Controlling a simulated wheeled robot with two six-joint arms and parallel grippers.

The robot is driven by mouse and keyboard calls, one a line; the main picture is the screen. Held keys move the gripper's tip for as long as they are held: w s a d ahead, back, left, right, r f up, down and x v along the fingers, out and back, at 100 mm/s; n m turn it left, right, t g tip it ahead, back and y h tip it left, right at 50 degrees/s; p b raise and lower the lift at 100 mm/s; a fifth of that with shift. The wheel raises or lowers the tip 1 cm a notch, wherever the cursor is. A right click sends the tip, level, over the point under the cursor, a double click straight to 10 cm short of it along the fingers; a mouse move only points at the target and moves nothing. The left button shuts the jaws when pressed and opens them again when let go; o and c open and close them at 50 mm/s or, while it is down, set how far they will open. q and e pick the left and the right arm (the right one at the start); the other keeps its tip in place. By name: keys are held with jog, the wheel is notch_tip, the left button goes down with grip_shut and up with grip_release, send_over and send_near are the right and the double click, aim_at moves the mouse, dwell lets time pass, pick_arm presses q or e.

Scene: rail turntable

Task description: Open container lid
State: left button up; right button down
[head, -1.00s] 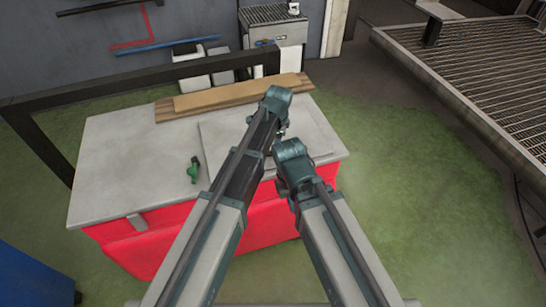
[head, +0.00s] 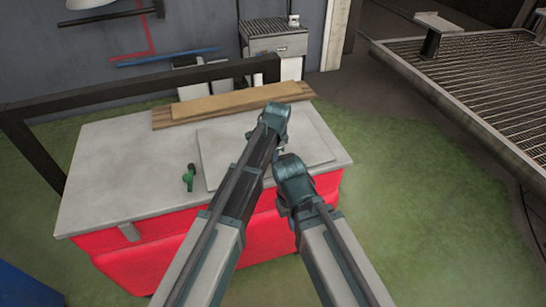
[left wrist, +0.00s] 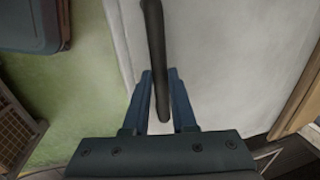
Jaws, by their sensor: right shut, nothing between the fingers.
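The container (head: 130,255) is a red box with a flat grey lid (head: 110,165). The lid lies flat, with a slightly raised square panel (head: 215,150) on its right half. My left gripper (head: 279,148) is over this panel, mostly hidden behind its wrist in the head view. In the left wrist view its two blue fingers (left wrist: 160,98) stand apart on either side of a dark rod-like bar (left wrist: 154,40), with gaps showing beside it. My right gripper (head: 284,180) is near the panel's front edge; its fingers are hidden behind the wrist.
Wooden boards (head: 235,100) lie along the lid's back edge. A small green object (head: 189,178) sits left of the panel. A black frame (head: 130,92) stands behind and left. A metal grate table (head: 480,90) is at right, with open green floor (head: 400,180) between.

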pick_arm(q)
grip_shut()
dwell(0.8)
jog(key=shift+r, duration=0.15)
